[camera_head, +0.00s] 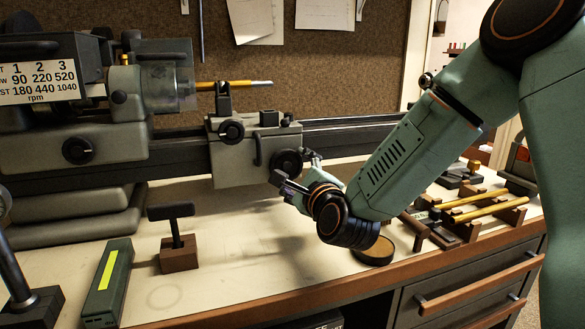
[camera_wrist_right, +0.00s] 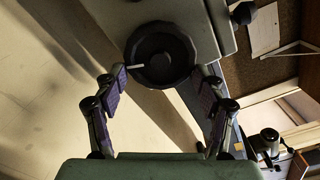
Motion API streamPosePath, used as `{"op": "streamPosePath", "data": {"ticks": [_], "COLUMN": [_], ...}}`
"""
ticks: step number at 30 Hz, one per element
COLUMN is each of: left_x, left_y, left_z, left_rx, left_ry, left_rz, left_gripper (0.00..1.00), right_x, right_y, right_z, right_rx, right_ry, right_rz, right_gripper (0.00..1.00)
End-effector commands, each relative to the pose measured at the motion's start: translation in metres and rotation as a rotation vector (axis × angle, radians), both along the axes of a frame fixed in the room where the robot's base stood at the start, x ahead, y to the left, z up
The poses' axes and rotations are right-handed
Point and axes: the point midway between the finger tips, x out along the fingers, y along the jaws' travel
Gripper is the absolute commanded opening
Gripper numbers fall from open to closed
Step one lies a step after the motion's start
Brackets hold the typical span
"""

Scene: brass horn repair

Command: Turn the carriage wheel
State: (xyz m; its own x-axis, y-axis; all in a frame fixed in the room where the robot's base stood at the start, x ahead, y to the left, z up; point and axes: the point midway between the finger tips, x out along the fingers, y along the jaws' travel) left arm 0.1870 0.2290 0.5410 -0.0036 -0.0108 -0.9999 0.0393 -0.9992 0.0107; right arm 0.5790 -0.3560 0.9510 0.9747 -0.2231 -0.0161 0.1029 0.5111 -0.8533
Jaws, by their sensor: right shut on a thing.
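The carriage wheel (camera_head: 287,160) is a round black handwheel on the front of the grey lathe carriage (camera_head: 238,150). My right gripper (camera_head: 295,170) reaches it from the front right. In the right wrist view the wheel (camera_wrist_right: 160,55) shows a dark hub and a short pale mark at the left of its face. The contact at the rim is partly hidden in the head view. My left gripper is in neither view.
A brass rod (camera_head: 235,84) sticks out of the chuck above the carriage. A T-handled tool in a wooden block (camera_head: 179,253) and a green box (camera_head: 107,285) stand at the front left. A round tin (camera_head: 375,252) lies beneath my right forearm. The bench middle is clear.

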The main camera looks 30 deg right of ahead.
Motion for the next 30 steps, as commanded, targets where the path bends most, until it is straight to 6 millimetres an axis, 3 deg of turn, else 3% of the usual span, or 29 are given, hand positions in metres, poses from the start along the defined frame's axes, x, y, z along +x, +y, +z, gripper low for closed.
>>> {"op": "streamPosePath", "data": {"ticks": [1, 7, 8, 11, 12, 30], "left_x": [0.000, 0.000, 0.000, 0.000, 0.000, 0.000], "left_y": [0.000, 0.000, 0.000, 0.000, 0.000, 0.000], "left_z": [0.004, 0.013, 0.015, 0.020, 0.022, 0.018], "left_rx": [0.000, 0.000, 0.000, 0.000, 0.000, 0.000], "left_ry": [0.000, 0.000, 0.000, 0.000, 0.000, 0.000], "left_rz": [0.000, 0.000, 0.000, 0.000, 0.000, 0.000], "left_gripper": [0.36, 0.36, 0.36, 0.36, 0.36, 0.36], "right_x": [0.001, 0.002, 0.002, 0.002, 0.002, 0.001], "right_y": [-0.007, -0.007, -0.007, -0.006, -0.006, -0.003], "right_z": [0.009, 0.011, 0.012, 0.013, 0.013, 0.006], "right_rx": [-0.039, -0.225, -0.254, -0.349, -0.387, -0.382], "right_ry": [-0.012, 0.031, 0.037, 0.058, 0.067, 0.076], "right_rz": [-0.024, -0.021, -0.021, -0.017, -0.016, -0.005], "right_gripper": [0.39, 0.34, 0.30, 0.00, 0.00, 0.49]}}
